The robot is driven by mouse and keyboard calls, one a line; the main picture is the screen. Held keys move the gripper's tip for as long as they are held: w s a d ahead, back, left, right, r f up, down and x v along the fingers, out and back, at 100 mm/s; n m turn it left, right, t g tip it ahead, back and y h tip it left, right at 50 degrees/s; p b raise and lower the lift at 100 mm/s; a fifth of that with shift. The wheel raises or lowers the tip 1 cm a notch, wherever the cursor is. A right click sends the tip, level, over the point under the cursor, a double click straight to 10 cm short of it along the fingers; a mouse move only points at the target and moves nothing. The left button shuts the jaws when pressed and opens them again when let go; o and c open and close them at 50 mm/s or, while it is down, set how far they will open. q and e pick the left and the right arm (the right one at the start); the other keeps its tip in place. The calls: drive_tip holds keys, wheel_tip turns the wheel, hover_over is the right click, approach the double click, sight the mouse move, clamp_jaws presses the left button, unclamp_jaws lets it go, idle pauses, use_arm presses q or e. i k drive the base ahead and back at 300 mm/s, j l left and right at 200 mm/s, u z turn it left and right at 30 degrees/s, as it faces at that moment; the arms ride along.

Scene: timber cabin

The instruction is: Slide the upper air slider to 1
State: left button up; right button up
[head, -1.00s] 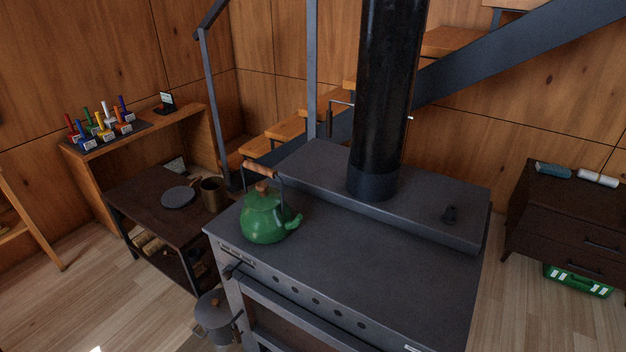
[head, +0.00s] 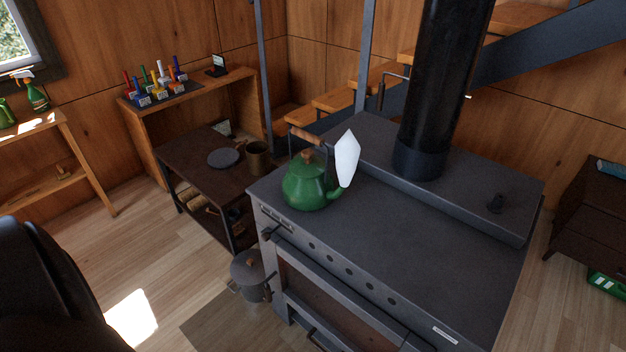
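The dark grey stove (head: 420,245) stands in the middle right of the head view, its front face angled toward me. A small slotted plate (head: 278,219) sits at the upper left of that front, with a dark handle (head: 271,235) just below it. Which part is the upper air slider, and its setting, are too small to tell. Neither of my grippers is in view.
A green kettle (head: 308,187) stands on the stove top, beside an unclear white shape (head: 346,160). A lidded pot (head: 249,272) stands on the floor by the stove's left front. A low dark table (head: 198,175) is left. A dark rounded shape (head: 40,290) fills the lower left.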

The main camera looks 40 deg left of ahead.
sight(265, 237)
drive_tip(key=u, duration=1.6)
